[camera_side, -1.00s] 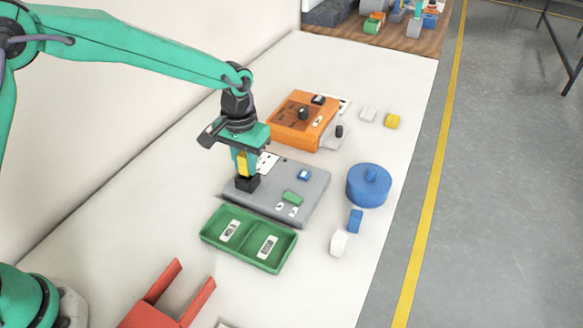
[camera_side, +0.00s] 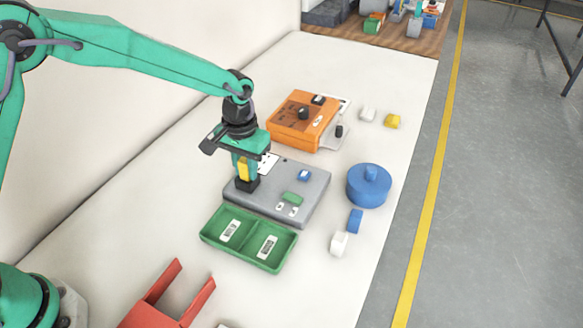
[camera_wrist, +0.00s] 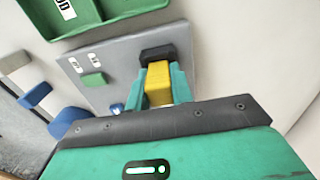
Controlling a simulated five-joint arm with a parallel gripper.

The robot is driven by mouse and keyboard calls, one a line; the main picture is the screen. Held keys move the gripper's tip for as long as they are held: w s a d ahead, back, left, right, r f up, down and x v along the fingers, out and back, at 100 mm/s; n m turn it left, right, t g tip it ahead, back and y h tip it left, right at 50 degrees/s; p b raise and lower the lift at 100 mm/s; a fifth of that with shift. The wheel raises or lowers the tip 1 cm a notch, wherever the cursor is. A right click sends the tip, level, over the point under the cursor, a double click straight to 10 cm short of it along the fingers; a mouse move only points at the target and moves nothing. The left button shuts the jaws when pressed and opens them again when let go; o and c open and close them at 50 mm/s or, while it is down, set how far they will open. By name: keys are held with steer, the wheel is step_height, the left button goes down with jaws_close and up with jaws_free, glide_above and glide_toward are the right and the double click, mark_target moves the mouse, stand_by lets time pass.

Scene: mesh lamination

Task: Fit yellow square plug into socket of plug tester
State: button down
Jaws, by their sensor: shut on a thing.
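The plug tester is a grey, flat box (camera_side: 305,205) in the middle of the table, with a black raised socket (camera_side: 248,186) at its left end. The yellow square plug (camera_side: 243,170) is upright between the fingers of my gripper (camera_side: 244,173), directly over the socket. In the wrist view the yellow plug (camera_wrist: 159,85) is held between both green fingers, with the black socket (camera_wrist: 157,53) just past its end. The plug's lower end meets the socket in the side view. How far it sits inside is hidden.
A green two-part tray (camera_side: 248,240) stands in front of the tester. An orange box (camera_side: 300,122) is behind it. A blue round lidded pot (camera_side: 368,187), a blue block (camera_side: 355,221) and a white block (camera_side: 339,244) lie to the right. A red forked part is at front left.

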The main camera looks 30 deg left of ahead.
mark_target(244, 159)
steer(key=c, duration=1.1)
jaws_free()
steer(key=shift+c, duration=0.2)
steer(key=shift+r, duration=3.9)
steer(key=shift+a, duration=0.1)
